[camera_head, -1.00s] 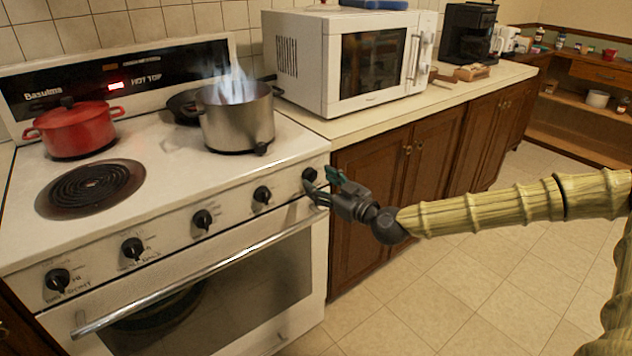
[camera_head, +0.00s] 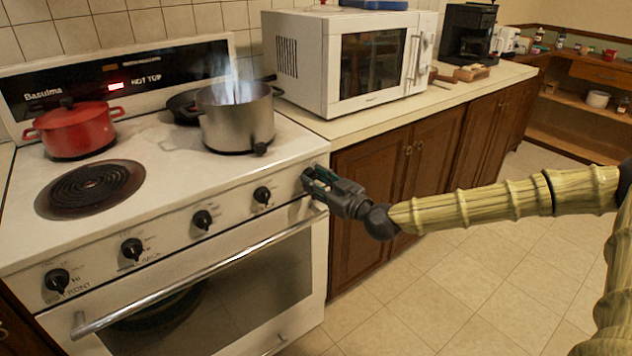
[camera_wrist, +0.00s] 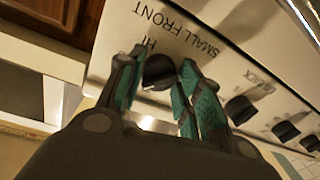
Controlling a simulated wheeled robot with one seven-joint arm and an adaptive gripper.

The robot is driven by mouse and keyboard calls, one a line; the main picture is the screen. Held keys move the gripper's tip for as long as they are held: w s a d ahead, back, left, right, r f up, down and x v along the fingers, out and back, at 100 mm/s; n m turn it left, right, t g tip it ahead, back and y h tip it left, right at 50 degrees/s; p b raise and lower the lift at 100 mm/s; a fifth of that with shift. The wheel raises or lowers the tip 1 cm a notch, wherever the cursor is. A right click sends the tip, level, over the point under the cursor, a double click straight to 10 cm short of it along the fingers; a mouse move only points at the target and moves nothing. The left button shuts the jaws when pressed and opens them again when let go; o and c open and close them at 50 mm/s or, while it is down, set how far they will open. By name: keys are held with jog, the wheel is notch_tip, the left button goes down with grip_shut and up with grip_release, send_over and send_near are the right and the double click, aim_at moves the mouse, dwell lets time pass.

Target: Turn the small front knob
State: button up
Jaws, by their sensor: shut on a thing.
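The small front knob (camera_wrist: 159,72) is black and round, under the printed words "SMALL FRONT" in the wrist view. My gripper (camera_wrist: 158,85) has its green-padded fingers on both sides of this knob and is shut on it. In the head view my gripper (camera_head: 312,180) is at the right end of the stove's (camera_head: 160,250) front panel, and it hides the knob there. The knob's pointer is hard to make out.
More black knobs, such as (camera_head: 262,195) the nearest one, run left along the panel. The oven handle (camera_head: 200,285) lies below. A steaming pot (camera_head: 237,120) and a red pot (camera_head: 72,130) stand on the stovetop. Floor at right is clear.

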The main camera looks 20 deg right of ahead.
jog(key=shift+f+m+b, duration=0.15)
jog(key=shift+m+b, duration=0.75)
jog(key=shift+m, duration=0.25)
jog(key=shift+f+m+b, duration=0.1)
jog(key=shift+m+b, duration=0.8)
jog(key=shift+m, duration=0.25)
jog(key=shift+s+r+m+t+b, duration=0.1)
jog(key=shift+m+t+b, duration=0.3)
jog(key=shift+m+b, duration=1.7)
jog(key=shift+m+p, duration=0.55)
jog(key=shift+m, duration=0.25)
jog(key=shift+a, duration=0.1)
jog(key=o, duration=1)
jog(key=shift+o, duration=0.2)
jog(key=shift+r, duration=0.1)
jog(key=v, duration=1.2)
